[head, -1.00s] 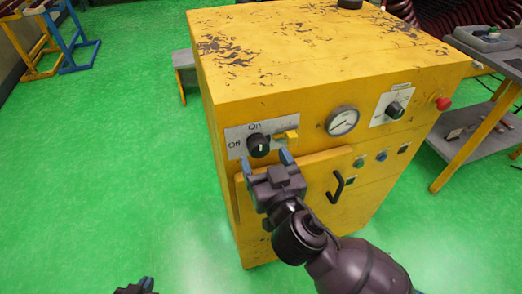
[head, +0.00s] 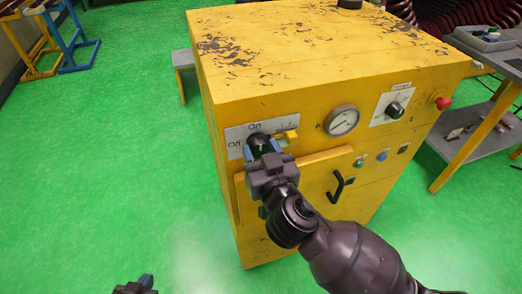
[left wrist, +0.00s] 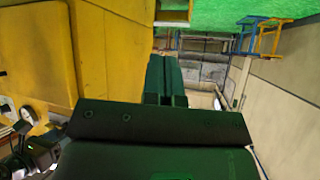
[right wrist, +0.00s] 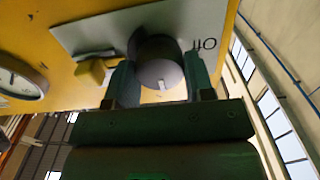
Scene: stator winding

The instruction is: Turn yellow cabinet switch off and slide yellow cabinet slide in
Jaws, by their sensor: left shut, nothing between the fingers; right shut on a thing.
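The yellow cabinet (head: 290,60) stands in the middle of the head view. Its black switch knob (head: 261,141) sits on a grey plate marked On and Off. My right gripper (head: 263,147) is shut on the knob, and the right wrist view shows the knob (right wrist: 158,62) between the two fingers. The yellow slide (head: 285,136) sits on the same plate, right of the knob, and also shows in the right wrist view (right wrist: 92,72). My left gripper (head: 142,285) is low at the bottom edge, shut and empty, away from the cabinet. Its fingers (left wrist: 166,80) show in the left wrist view.
On the cabinet front are a round gauge (head: 342,121), a second black knob (head: 395,109), a red button (head: 443,103) and a black handle (head: 338,186). A grey side table (head: 465,148) stands at the right.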

